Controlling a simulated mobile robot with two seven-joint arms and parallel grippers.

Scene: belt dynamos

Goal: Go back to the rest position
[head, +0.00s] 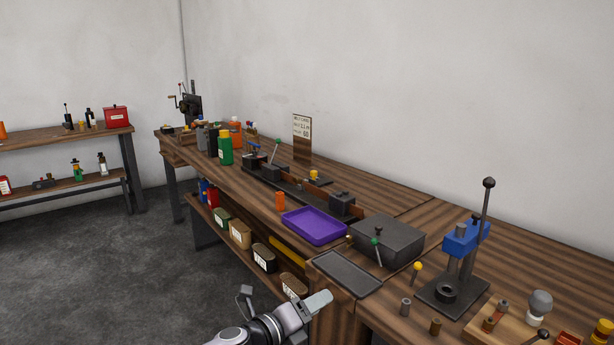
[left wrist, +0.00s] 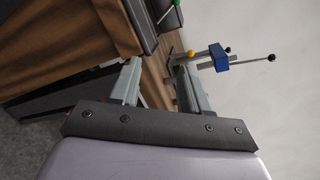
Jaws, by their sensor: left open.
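My left gripper (head: 318,301) is low in the head view, beside the front edge of the workbench (head: 410,205) and close to the dark flat tray (head: 347,272). In the left wrist view its two fingers (left wrist: 157,85) stand apart with nothing between them, so it is open and empty. Beyond the fingers, the wrist view shows the bench edge and a blue lever press (left wrist: 218,57). My right gripper is in neither view.
The bench carries a purple tray (head: 314,226), a grey box (head: 387,240), the blue lever press (head: 462,240) and a green bottle (head: 225,149). Labelled bins (head: 263,258) sit on a shelf below. A second shelf unit (head: 70,136) stands at the left. The floor between is clear.

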